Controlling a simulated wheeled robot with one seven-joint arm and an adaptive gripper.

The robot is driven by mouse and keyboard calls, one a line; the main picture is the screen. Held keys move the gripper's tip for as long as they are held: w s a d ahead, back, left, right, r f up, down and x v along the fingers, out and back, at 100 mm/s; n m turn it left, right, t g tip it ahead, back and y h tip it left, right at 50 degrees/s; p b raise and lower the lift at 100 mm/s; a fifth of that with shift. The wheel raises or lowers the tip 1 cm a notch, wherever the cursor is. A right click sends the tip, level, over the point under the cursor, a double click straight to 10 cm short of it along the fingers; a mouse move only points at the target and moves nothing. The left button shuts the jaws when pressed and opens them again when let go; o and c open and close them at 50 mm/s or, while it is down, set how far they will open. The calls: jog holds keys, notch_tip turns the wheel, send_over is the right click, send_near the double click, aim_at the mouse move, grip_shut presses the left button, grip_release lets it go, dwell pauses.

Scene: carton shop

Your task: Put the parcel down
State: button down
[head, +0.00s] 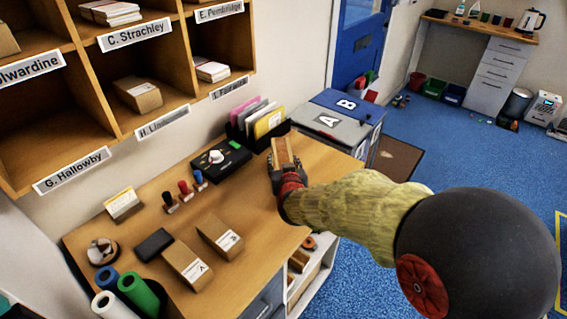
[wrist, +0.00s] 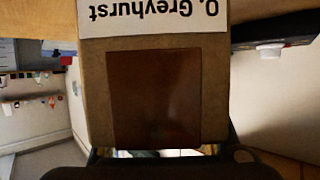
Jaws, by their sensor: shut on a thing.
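My gripper (head: 288,172) is shut on a brown cardboard parcel (head: 282,152) near the right part of the wooden desk (head: 150,200). The parcel fills the middle of the wrist view (wrist: 150,45), with a white label reading "O. Greyhurst" upside down and a darker brown patch below it. I cannot tell whether the parcel touches the desk. Two other parcels lie on the desk front, one with a white label (head: 218,236) and one beside it (head: 187,264).
A black scale-like device (head: 220,160), several stamps (head: 185,190) and a folder rack (head: 255,125) stand near the parcel. Labelled wooden pigeonholes (head: 110,90) hang at the upper left. Grey and blue bins (head: 335,122) stand beyond the desk. Some bare desk lies left of my gripper.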

jog(key=c, duration=1)
grip_release()
jog(key=shift+f, duration=0.1)
jog(key=shift+r, duration=0.25)
jog(key=p+v, duration=0.4)
jog(key=v, duration=0.8)
jog(key=shift+f, duration=0.1)
jog(key=s+d+r+g, duration=0.2)
jog(key=s+d, duration=0.4)
jog(key=s, duration=0.3)
jog(key=s+d+r+m+g+h, duration=0.1)
jog(key=s+d+r+g, duration=0.2)
jog(key=s+d, duration=0.3)
jog(key=s+d+r+g, duration=0.2)
jog(key=s+d, duration=0.4)
jog(key=s, duration=0.6)
jog(key=shift+d+r+g+h, duration=0.15)
jog(key=shift+g+h, duration=0.25)
jog(key=shift+g, duration=0.2)
